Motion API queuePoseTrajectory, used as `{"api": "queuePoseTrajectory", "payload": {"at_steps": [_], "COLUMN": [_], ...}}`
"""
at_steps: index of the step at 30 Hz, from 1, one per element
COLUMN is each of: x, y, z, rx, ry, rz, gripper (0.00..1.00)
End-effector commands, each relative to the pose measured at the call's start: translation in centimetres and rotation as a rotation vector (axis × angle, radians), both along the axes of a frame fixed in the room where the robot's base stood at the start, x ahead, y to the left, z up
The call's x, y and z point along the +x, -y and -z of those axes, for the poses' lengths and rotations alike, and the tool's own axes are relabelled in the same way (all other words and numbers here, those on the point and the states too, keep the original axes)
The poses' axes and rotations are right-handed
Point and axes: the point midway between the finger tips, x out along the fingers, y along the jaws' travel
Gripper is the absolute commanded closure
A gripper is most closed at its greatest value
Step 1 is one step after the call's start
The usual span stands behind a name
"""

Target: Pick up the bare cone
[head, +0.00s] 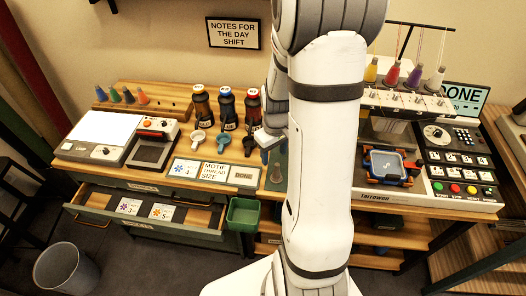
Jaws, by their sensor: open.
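A small grey-brown cone (277,173), seemingly without thread, stands upright on a dark green mat (274,185) near the table's front edge, just left of my arm. My gripper (268,155) is open, pointing down above and slightly left of this cone. It appears empty. My arm hides what lies to the right of the cone, and I cannot tell the exact gap between fingers and cone.
Several coloured cones stand on a wooden rack (165,107) at the back left. Bottles (227,108) and cups (198,137) stand left of my gripper. A sign (213,172) lies in front of them. A green bin (243,213) hangs at the front edge. A drawer (185,217) is open.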

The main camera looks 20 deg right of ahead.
Motion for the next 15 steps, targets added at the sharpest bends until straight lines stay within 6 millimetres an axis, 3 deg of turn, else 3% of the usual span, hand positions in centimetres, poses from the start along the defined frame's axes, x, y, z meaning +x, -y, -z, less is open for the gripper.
{"api": "queuePoseTrajectory", "payload": {"at_steps": [5,15], "x": [0.2,0.2], "y": [1.0,1.2], "z": [1.5,4.5], "rx": [0.006,0.006], "ry": [-0.018,-0.02], "rz": [-0.013,-0.014], "gripper": [0.48,0.48]}}
